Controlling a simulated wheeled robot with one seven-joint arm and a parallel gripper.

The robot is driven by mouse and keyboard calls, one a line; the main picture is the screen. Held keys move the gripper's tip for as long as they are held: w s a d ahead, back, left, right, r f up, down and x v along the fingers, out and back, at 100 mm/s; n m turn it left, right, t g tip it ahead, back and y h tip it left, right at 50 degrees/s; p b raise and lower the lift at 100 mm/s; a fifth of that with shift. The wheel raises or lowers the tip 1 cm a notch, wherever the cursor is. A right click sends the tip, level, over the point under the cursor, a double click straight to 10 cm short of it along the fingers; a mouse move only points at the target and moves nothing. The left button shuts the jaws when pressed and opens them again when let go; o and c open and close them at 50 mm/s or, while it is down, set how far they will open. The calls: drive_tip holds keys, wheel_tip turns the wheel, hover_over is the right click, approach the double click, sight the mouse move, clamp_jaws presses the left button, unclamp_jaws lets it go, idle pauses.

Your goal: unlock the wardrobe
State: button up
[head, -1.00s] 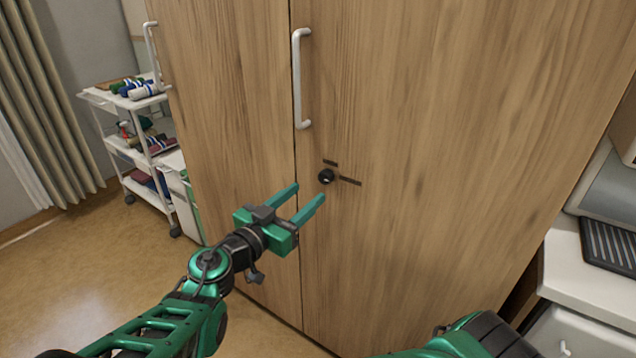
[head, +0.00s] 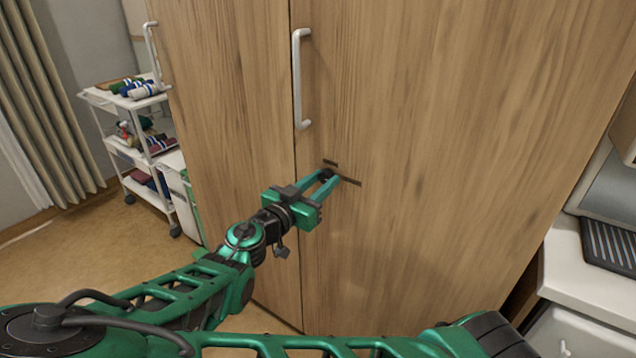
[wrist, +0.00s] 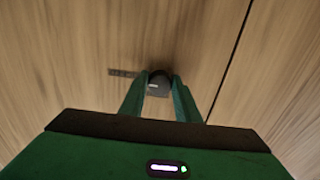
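The wardrobe (head: 420,110) is tall, with wood-grain doors. Its lock is a small round black knob (head: 327,173) on the right door, below that door's handle. Dark marks sit above the knob and to its right. My gripper (head: 326,176) is at the knob, its two green fingers reaching to either side of it. In the wrist view the knob (wrist: 158,80) shows between the fingertips, with a small pale mark on its face. The fingers look apart, about as wide as before. Whether either touches the knob cannot be told.
A vertical silver handle (head: 301,80) is above the lock, and another handle (head: 153,52) is on the left door. A white trolley (head: 110,97) with rolled cloths stands at the left. A white cabinet (head: 575,270) stands at the right. Both wardrobe doors are shut.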

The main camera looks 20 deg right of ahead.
drive_tip(key=shift+c, duration=1.4)
drive_tip(key=shift+a, duration=0.2)
drive_tip(key=shift+d, duration=0.15)
drive_tip(key=n, duration=0.3)
drive_tip(key=shift+n, duration=0.4)
drive_tip(key=n, duration=0.5)
drive_tip(key=shift+d, duration=0.1)
drive_tip(key=n, duration=0.5)
drive_tip(key=shift+r, duration=0.1)
drive_tip(key=shift+n, duration=2.1)
